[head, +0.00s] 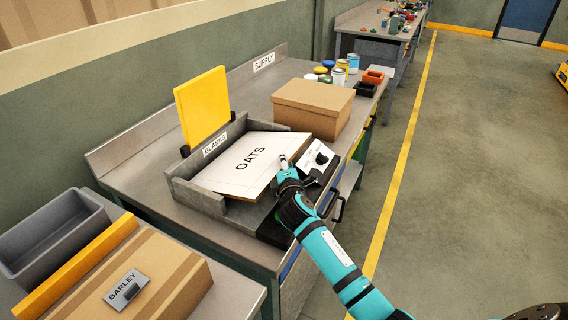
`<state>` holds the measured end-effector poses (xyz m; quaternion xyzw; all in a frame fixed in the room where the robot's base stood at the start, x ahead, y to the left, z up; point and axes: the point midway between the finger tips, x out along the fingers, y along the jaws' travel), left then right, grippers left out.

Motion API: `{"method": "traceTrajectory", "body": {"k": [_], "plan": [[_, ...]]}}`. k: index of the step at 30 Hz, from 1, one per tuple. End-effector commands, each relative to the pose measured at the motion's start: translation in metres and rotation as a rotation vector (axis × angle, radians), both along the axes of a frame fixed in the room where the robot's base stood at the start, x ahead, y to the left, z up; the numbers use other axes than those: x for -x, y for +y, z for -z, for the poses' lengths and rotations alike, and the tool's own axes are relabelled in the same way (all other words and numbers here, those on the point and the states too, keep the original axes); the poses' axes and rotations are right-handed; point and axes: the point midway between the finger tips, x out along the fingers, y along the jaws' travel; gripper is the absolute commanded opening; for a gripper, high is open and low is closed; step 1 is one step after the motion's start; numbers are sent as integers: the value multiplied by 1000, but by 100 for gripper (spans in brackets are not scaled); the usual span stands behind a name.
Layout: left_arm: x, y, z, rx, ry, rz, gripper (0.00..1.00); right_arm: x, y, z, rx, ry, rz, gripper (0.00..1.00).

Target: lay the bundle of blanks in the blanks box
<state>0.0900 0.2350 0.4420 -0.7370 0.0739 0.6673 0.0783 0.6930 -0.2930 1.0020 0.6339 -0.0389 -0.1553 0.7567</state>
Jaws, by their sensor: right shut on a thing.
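The bundle of blanks is a flat brown stack with a white top sheet marked OATS (226,178). It lies over the grey blanks box (198,198), between its labelled back wall and its front wall, with its right edge reaching to the open right side. I cannot tell whether it rests fully on the box floor. My right gripper (284,164) is at the right edge of the bundle and shut on it. The fingertips are small and partly hidden by the hand. My left gripper is not in view.
A black device with a white plate (316,158) stands close right of the gripper. A closed cardboard box (313,108) is behind, and a yellow panel (203,107) stands at the back left. A BARLEY carton (165,270) and a grey bin (52,235) are at front left.

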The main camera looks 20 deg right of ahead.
Motion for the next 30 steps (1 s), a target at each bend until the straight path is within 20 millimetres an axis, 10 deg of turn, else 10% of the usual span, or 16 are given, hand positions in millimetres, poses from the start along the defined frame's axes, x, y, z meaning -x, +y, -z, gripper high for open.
{"method": "traceTrajectory", "body": {"k": [4, 10, 16, 25, 30], "plan": [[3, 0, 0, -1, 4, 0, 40, 0, 0, 0, -1, 1, -1, 0], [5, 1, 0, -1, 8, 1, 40, 0, 0, 0, 0, 1, -1, 38], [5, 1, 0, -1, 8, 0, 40, 0, 0, 0, 0, 0, 0, 39], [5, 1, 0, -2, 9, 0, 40, 0, 0, 0, 0, 1, 0, 78], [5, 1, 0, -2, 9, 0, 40, 0, 0, 0, 0, 1, 0, 78]]}}
